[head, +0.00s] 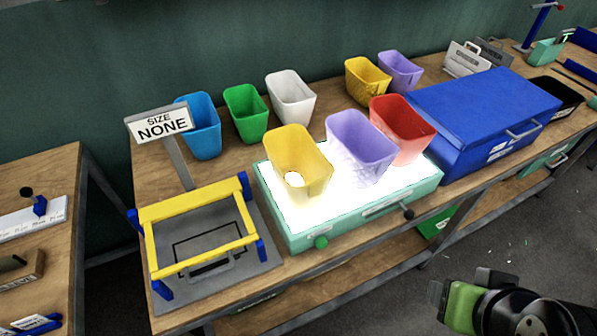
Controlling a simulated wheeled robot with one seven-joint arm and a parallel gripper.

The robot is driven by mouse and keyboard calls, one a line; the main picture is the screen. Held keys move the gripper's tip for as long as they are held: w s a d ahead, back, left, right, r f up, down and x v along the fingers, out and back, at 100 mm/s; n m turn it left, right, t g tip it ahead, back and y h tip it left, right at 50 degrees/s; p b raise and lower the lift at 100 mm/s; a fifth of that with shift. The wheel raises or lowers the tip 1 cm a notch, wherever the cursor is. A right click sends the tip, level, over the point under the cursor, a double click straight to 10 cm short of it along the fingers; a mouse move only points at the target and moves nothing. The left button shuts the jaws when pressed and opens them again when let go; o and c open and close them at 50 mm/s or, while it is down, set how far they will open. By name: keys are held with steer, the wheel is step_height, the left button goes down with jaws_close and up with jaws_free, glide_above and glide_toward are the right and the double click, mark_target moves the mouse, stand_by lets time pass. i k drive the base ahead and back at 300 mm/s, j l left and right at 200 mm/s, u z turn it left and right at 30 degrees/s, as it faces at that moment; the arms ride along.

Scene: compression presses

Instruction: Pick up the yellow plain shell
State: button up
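Two yellow bin-like shells are in the head view. One yellow shell (310,181) stands on the lit top of a green light box (400,196); its walls look smooth, with a bright round spot low on the front. The other yellow shell (366,85) stands at the back of the bench, and its surface looks patterned. My gripper (461,287) is at the bottom right, in front of the bench and well apart from both shells. Its fingers are seen at a steep angle, so their opening is unclear. I see nothing held in it.
A purple shell (357,153) and a red shell (403,132) share the light box. Blue, green and white shells stand behind. A yellow-framed press (203,262) with a "SIZE NONE" sign (160,124) is left; a big blue case (485,112) is right. The floor before the bench is open.

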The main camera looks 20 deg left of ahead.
mark_target(303, 173)
steer(key=k+l, duration=0.1)
steer(key=l, duration=0.85)
steer(key=k+l, duration=0.1)
steer(key=l, duration=0.8)
steer(key=k+l, duration=0.1)
steer(key=l, duration=0.85)
steer(key=k+z, duration=0.05)
